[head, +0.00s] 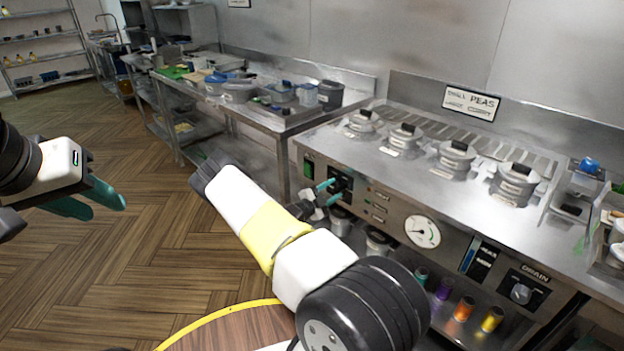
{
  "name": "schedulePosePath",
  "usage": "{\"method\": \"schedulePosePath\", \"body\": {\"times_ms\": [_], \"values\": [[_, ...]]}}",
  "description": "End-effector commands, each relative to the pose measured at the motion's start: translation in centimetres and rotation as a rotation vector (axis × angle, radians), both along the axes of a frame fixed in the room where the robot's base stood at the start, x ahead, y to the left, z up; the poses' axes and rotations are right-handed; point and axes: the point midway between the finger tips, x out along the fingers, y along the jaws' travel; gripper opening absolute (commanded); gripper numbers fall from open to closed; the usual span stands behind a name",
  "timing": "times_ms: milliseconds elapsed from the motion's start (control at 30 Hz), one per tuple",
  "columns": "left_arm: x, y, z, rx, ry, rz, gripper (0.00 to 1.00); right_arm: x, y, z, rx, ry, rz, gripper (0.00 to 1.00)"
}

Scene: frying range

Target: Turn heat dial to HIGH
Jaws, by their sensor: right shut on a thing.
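The heat dial (342,184) is a dark knob on a black plate at the left of the frying range's front panel. My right gripper (331,192) has its teal fingers at the dial and is shut on it. The dial's pointer and markings are too small and partly hidden, so I cannot tell its setting. My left gripper (106,206) hangs over the floor at the left, well away from the range, with its teal fingers apart and nothing between them.
A green switch (309,167) sits left of the dial. A round gauge (422,232) and a drain knob (521,293) are further right. Lidded pots (457,156) stand on the range top. Coloured-capped containers (463,309) stand below the panel. The wooden floor at left is clear.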

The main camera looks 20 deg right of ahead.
Motion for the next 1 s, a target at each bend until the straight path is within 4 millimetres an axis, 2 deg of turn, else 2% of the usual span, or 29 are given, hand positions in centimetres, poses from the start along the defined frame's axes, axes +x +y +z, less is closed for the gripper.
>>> {"method": "schedulePosePath", "body": {"times_ms": [1000], "values": [[0.0,0.0,0.0,0.0,0.0,0.0,0.36,-0.03,0.03,-0.27,0.361,-0.871,-0.001,0.02]]}}
